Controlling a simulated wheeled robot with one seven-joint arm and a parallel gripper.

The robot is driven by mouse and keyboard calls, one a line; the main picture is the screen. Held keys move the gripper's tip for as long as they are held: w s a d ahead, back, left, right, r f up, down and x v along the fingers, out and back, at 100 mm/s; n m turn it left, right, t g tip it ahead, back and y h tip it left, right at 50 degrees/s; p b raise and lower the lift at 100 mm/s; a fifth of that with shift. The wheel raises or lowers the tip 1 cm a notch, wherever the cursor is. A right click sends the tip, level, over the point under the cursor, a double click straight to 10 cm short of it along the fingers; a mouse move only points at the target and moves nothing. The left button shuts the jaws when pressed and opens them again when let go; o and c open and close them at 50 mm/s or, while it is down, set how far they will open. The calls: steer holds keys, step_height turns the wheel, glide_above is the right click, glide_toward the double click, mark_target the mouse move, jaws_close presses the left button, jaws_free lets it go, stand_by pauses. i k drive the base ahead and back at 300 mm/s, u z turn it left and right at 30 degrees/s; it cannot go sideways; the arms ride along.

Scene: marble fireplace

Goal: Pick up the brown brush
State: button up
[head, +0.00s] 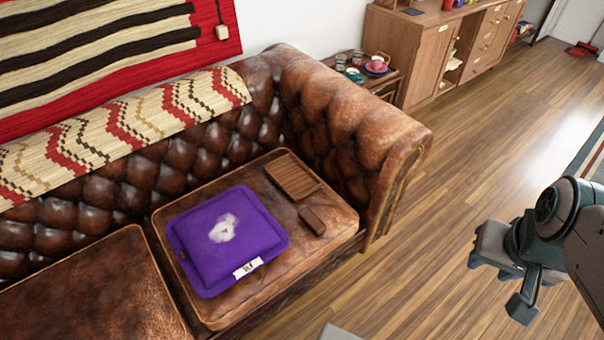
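A small dark brown block-shaped item (313,220), which looks like the brown brush, lies flat on the right seat cushion of a leather sofa (345,222). Its bristles cannot be made out. My gripper (499,287) is at the lower right, over the wooden floor, well to the right of the sofa and apart from the brush. Its two fingers are spread with nothing visible between them.
A purple cushion (228,240) with a white tag lies left of the brush. A brown slatted wooden piece (292,177) lies just behind it. The sofa's right armrest (390,150) rises between brush and open floor. A side table with cups and a wooden cabinet (432,62) stand behind.

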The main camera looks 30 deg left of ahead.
mark_target(315, 225)
steer(key=u, duration=0.95)
steer(key=i, duration=0.85)
steer(key=u, duration=0.8)
